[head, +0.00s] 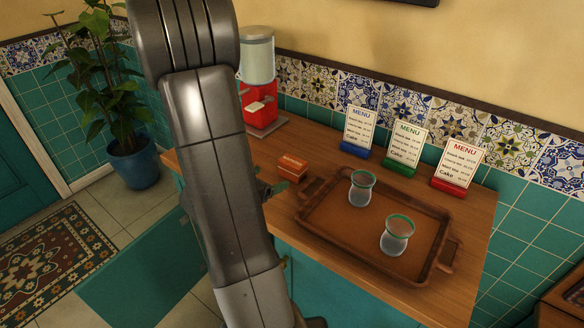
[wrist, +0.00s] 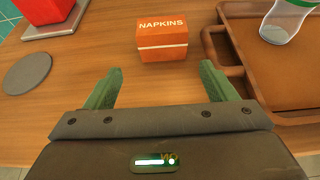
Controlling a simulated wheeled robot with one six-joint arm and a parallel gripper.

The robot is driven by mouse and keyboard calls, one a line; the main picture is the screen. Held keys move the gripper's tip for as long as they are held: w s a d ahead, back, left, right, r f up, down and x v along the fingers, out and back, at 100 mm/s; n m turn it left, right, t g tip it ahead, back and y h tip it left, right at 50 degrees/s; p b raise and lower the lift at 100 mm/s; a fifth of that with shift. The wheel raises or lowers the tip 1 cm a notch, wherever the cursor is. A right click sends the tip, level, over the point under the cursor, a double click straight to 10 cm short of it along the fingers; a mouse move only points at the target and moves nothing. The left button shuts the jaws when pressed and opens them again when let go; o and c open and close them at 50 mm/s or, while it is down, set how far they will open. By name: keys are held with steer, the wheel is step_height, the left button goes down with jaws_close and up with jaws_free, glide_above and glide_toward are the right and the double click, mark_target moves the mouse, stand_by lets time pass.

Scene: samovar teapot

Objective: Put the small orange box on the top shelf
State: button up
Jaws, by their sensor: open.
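The small orange box (head: 292,167) stands on the wooden counter, left of the tray in the head view. In the wrist view the orange box (wrist: 162,40) reads "NAPKINS" and stands upright, just beyond my fingertips. My gripper (wrist: 160,77) is open and empty, with its two green fingers apart and pointing toward the box, not touching it. In the head view my arm hides most of the gripper; a little of it shows beside the arm. I see no shelf that I can make out in either view.
A brown tray (head: 322,239) with two green-rimmed glasses stands right of the box. Three menu stands (head: 359,133) line the wall. A red dispenser (head: 259,100) stands at the back left. A grey round disc (wrist: 27,74) lies on the counter at left.

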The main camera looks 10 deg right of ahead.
mark_target(288, 170)
steer(key=x, duration=0.6)
steer(key=shift+w+d, duration=0.1)
steer(key=shift+d, duration=0.1)
steer(key=x, duration=0.4)
steer(key=shift+d+r, duration=0.15)
steer(key=shift+d, duration=0.2)
steer(key=shift+w+d+f, duration=0.2)
steer(key=shift+w, duration=0.15)
steer(key=c, duration=0.8)
steer(key=shift+c, duration=0.2)
